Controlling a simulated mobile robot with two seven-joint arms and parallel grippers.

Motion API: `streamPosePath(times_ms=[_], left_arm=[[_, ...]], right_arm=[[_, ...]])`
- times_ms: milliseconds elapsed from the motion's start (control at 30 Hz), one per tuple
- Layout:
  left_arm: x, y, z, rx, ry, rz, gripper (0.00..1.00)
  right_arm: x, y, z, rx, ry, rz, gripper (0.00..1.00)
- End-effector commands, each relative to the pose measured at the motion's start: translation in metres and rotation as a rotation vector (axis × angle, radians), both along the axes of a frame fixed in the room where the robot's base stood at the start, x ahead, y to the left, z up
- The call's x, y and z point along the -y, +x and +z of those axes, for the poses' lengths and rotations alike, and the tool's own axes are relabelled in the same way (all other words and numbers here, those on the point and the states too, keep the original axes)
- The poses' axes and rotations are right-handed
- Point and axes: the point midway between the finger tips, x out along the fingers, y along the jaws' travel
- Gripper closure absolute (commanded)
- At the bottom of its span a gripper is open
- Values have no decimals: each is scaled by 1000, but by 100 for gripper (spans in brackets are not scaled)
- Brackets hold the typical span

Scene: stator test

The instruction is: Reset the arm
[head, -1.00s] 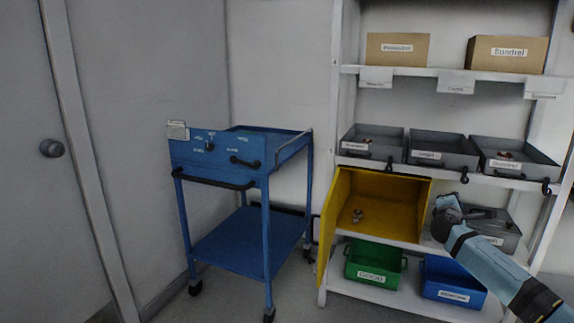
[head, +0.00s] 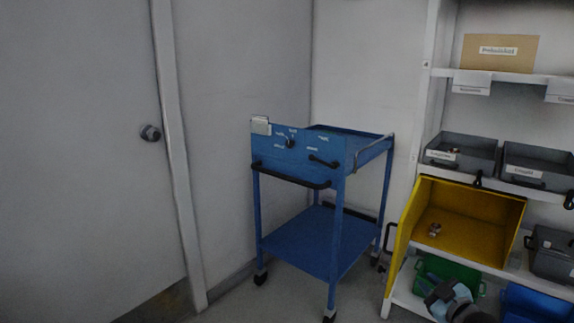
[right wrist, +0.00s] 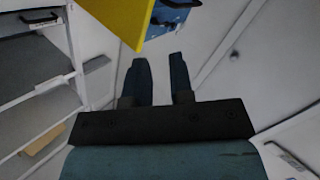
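My right gripper (head: 440,294) shows at the bottom of the head view, in front of the green bin (head: 434,268) on the low shelf. In the right wrist view its two dark fingers (right wrist: 160,62) stand apart with nothing between them, so it is open and empty. My left gripper is not in view. A yellow open-fronted box (head: 486,219) stands on the shelf above the green bin, with a small metal part (head: 435,230) inside. A yellow panel also shows at the top of the right wrist view (right wrist: 122,18).
A blue trolley (head: 318,258) stands left of the white shelf rack (head: 424,120). The rack holds grey trays (head: 465,158), a cardboard box (head: 499,53) and a blue bin (head: 530,302). A grey door (head: 75,190) is at the left.

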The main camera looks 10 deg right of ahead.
Motion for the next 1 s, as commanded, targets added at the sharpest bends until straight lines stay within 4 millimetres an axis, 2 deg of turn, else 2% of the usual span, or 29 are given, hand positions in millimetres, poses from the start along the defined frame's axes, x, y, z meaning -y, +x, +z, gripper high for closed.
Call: streamPosePath(times_ms=[33,100,200,300,400,600,767,833,1000], left_arm=[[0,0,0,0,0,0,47],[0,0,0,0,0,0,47],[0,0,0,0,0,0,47],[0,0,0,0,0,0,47],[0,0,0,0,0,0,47],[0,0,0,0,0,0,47],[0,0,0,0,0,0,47],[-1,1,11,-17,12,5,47],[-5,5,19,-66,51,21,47]], right_arm=[[-37,-17,-13,-13,45,42,79],[-84,-42,-24,-27,108,97,79],[-150,-82,-29,-40,210,171,79],[-208,-123,-21,-46,319,232,79],[-251,-160,-5,-44,421,276,79],[-306,-216,38,-27,600,325,79],[-330,-252,80,-2,738,341,79],[-330,-253,94,-15,733,331,79],[-326,-248,99,-64,699,297,79]])
